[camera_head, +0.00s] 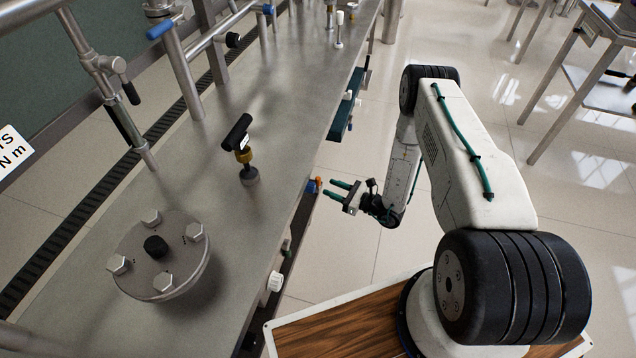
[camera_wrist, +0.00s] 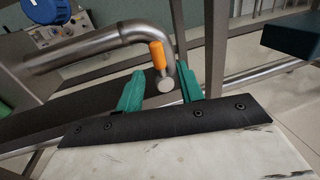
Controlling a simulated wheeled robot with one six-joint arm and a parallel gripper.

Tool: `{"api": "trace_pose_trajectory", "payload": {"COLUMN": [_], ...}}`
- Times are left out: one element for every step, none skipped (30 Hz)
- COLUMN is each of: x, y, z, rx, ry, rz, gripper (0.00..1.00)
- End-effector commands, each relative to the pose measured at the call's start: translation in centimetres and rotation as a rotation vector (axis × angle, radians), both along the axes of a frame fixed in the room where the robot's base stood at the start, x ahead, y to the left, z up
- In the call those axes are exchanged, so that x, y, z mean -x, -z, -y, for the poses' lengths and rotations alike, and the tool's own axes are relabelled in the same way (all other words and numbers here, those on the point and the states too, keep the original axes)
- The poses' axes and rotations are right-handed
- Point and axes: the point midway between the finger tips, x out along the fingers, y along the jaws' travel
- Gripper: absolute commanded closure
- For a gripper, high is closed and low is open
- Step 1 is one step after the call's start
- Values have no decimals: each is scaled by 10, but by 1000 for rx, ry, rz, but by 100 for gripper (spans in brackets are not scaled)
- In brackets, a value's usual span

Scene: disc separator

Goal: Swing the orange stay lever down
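The orange stay lever (camera_wrist: 157,54) shows in the wrist view as a short orange grip with a round grey end, beside a bent metal pipe (camera_wrist: 100,42). In the head view a small orange piece (camera_head: 318,184) shows just past the bench edge. My gripper (camera_head: 333,187) is beside the bench with its two green fingers pointing at that orange piece. In the wrist view my gripper (camera_wrist: 160,84) is open, and the lever appears between and beyond the fingers. I see no clear contact. The lever's pivot cannot be made out.
The steel bench (camera_head: 215,205) carries a bolted round flange (camera_head: 185,258) and a black-handled valve (camera_head: 240,135). A blue-green part (camera_head: 342,120) hangs at the bench side. A control panel (camera_wrist: 58,30) shows at upper left in the wrist view. Open tiled floor (camera_head: 345,235) lies right of the bench.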

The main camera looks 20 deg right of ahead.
Motion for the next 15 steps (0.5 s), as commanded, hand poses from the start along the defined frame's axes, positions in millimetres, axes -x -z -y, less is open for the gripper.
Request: {"api": "trace_pose_trajectory", "payload": {"x": [-6, -10, -15, -18, -22, -27, -30, -33, -36, -38, -40, -42, -43, -44, -45], "y": [0, 0, 0, 0, 0, 0, 0, 0, 0, 0, 0, 0, 0, 0, 0], "z": [-8, -11, -16, -19, -23, -27, -30, -32, -35, -37, -39, -41, -42, -42, -43], "rx": [1, 1, 1, 1, 1, 1, 1, 1, 1, 1, 1, 1, 0, 0, 0], "ry": [-6, -6, -7, -7, -7, -7, -7, -6, -6, -6, -6, -5, -5, -5, -5], "rz": [2, 2, 1, 1, 1, 1, 1, 1, 0, -1, -1, -1, 0, 0, 0], "gripper": [63, 63, 63, 63, 63, 63, 63, 63, 63, 63, 63, 63, 63, 63, 63]}}
